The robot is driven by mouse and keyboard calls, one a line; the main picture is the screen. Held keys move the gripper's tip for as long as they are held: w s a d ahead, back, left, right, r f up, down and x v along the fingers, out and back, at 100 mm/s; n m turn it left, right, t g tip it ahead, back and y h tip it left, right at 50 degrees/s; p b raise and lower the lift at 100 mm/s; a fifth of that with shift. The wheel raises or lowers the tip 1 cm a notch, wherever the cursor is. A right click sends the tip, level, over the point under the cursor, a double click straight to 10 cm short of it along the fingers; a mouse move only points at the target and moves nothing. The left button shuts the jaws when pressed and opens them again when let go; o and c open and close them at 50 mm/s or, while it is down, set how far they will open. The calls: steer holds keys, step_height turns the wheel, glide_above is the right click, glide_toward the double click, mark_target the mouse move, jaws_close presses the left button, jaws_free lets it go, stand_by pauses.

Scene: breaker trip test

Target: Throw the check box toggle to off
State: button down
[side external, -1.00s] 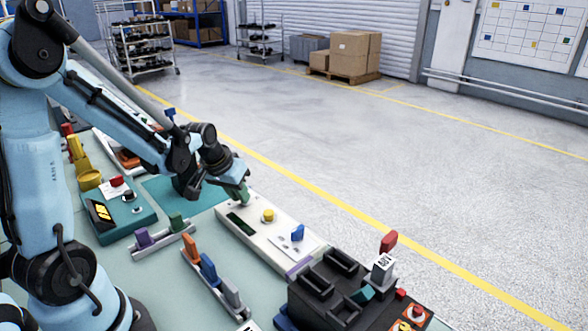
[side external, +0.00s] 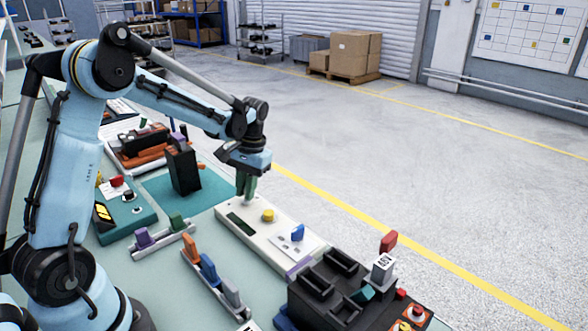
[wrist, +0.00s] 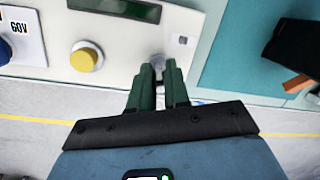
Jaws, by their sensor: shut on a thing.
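The check box (side external: 262,236) is a long white box with a dark display, a yellow knob (side external: 268,215) and a blue knob (side external: 298,232). It also shows in the wrist view (wrist: 120,50). The toggle (wrist: 157,61) is a small pale metal lever near the box's end, past the display. My gripper (side external: 247,197) has green fingers pointing down at that end. In the wrist view, the fingertips (wrist: 158,70) are closed together on the toggle. They hide most of it, so its on or off position cannot be told.
A black block (side external: 183,170) stands on the teal mat (side external: 215,192) beside the box. A black tray (side external: 330,290) is at the box's near end. Colored clips on rails (side external: 210,275) lie to the left. The floor beyond the bench is open.

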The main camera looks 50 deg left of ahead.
steer(key=shift+w+d+g, duration=0.15)
steer(key=shift+w+g, duration=0.05)
steer(key=shift+g, duration=0.3)
steer(key=c, duration=1.1)
jaws_free()
steer(key=v, duration=1.2)
steer(key=shift+s+r, duration=0.1)
